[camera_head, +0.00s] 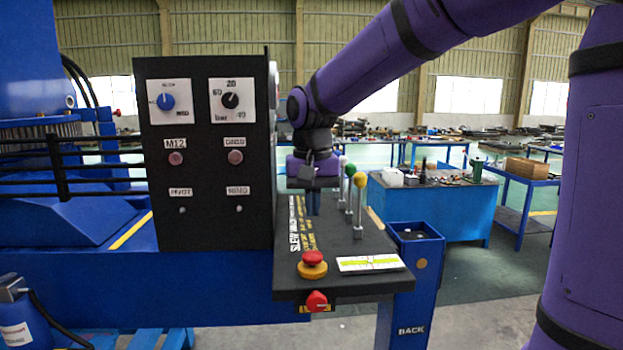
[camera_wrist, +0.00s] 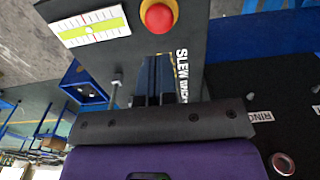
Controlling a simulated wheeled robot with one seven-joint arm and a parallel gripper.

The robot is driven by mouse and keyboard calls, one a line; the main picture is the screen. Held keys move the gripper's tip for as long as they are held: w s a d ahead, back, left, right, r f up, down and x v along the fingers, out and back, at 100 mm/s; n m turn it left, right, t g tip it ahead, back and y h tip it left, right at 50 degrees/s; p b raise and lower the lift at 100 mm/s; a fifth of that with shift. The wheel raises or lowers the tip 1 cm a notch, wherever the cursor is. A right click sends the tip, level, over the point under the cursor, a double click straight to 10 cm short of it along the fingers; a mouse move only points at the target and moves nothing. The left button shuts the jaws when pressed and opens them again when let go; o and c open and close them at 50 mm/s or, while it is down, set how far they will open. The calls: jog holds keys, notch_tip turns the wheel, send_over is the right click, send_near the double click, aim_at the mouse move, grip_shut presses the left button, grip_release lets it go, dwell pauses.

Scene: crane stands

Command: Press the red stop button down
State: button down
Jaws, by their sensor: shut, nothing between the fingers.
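The red stop button (camera_head: 312,259) is a red mushroom cap on a yellow base, on the top plate of the black console (camera_head: 290,282). In the wrist view the red stop button (camera_wrist: 159,16) is at the top edge, partly cut off. My gripper (camera_head: 314,208) points down over the console's far part, behind the button and apart from it. In the wrist view my gripper (camera_wrist: 153,82) shows its two fingers together, empty, below the button. Whether the fingertips touch the plate cannot be told.
A second red knob (camera_head: 317,301) is on the console's front edge. Levers with green and yellow balls (camera_head: 360,180) stand right of my gripper. A level strip (camera_head: 369,264) lies right of the button. A black upright panel (camera_head: 205,215) with dials rises at left. The plate between gripper and button looks clear.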

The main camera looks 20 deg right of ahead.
notch_tip(320, 180, up, 6)
jog(key=shift+f, duration=0.1)
jog(key=shift+s, duration=0.1)
dwell(0.5)
jog(key=s+d+f+n+t, duration=0.1)
jog(key=s+d+f+t, duration=0.1)
jog(key=s, duration=0.9)
jog(key=s+d+f+n+t, duration=0.2)
jog(key=s+d+f+t, duration=0.1)
jog(key=s, duration=0.7)
jog(key=shift+s+d+n, duration=0.3)
jog(key=shift+s+d, duration=0.1)
jog(key=shift+d, duration=0.25)
dwell(0.4)
